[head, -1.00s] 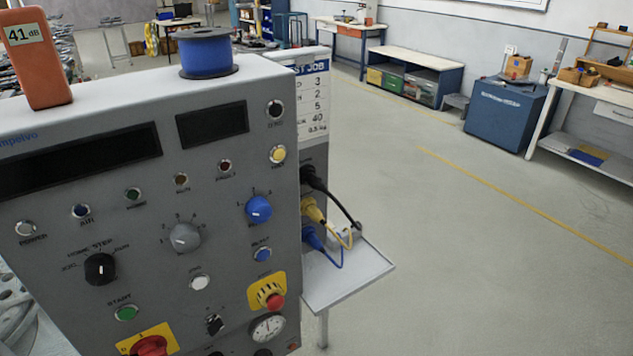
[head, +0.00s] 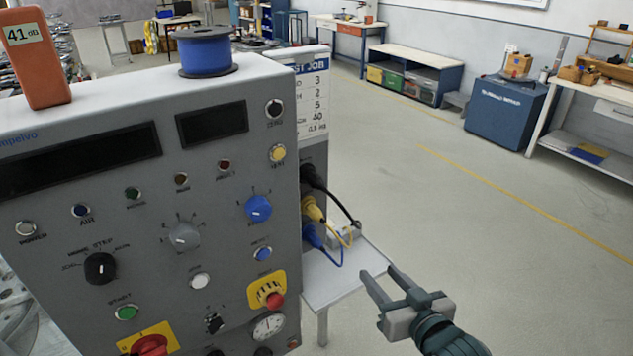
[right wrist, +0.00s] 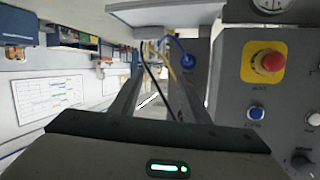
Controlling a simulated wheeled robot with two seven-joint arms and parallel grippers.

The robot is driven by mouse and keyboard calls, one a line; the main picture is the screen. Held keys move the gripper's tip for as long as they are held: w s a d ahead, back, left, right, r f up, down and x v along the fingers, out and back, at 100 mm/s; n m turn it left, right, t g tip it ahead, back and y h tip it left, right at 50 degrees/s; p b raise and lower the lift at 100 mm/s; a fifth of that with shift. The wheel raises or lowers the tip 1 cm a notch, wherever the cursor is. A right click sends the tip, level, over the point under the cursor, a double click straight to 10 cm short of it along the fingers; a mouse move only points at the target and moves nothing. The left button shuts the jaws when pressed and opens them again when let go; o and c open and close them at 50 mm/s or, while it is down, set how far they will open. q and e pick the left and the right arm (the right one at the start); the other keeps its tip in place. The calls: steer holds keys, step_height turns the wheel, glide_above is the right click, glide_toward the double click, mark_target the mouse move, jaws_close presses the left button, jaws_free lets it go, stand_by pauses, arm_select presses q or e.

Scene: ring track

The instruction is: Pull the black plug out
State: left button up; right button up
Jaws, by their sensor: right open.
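The black plug (head: 313,176) sits in the right side of the grey control cabinet (head: 225,240), above a yellow plug (head: 313,209) and a blue plug (head: 312,236). Its black cable (head: 343,209) runs down toward the small side shelf. My right gripper (head: 380,284) is open and empty, in front of the shelf, below and right of the plugs. In the right wrist view, the black cable (right wrist: 154,80) shows between the fingers, and the blue plug (right wrist: 187,62) is beyond them; I cannot make out the black plug there. My left gripper is not in view.
The side shelf (head: 325,287) juts out right of the cabinet under the plugs. A red emergency button (head: 274,300) is on the cabinet front near that edge. A blue spool (head: 206,53) and an orange meter (head: 37,62) stand on top. The floor to the right is clear.

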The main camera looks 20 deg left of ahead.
mark_target(322, 187)
steer(key=w+a+r+n+y, duration=0.2)
steer(key=a+r, duration=0.3)
steer(key=r, duration=0.1)
steer(key=w+a+r+n+y, duration=0.2)
steer(key=a+r+y, duration=0.1)
steer(key=a+r, duration=0.2)
step_height(322, 187, up, 2)
steer(key=shift+r+g, duration=0.2)
steer(key=shift+g, duration=0.1)
steer(key=shift+d, duration=0.1)
steer(key=shift+b+x, duration=0.7)
steer(key=shift+x, duration=0.45)
steer(key=b+x, duration=0.1)
steer(key=x, duration=0.3)
steer(key=shift+w+a+r, duration=0.1)
steer(key=shift+w+a, duration=0.1)
steer(key=shift+a, duration=0.2)
steer(key=shift+x, duration=0.9)
steer(key=shift+p, duration=0.6)
jaws_close()
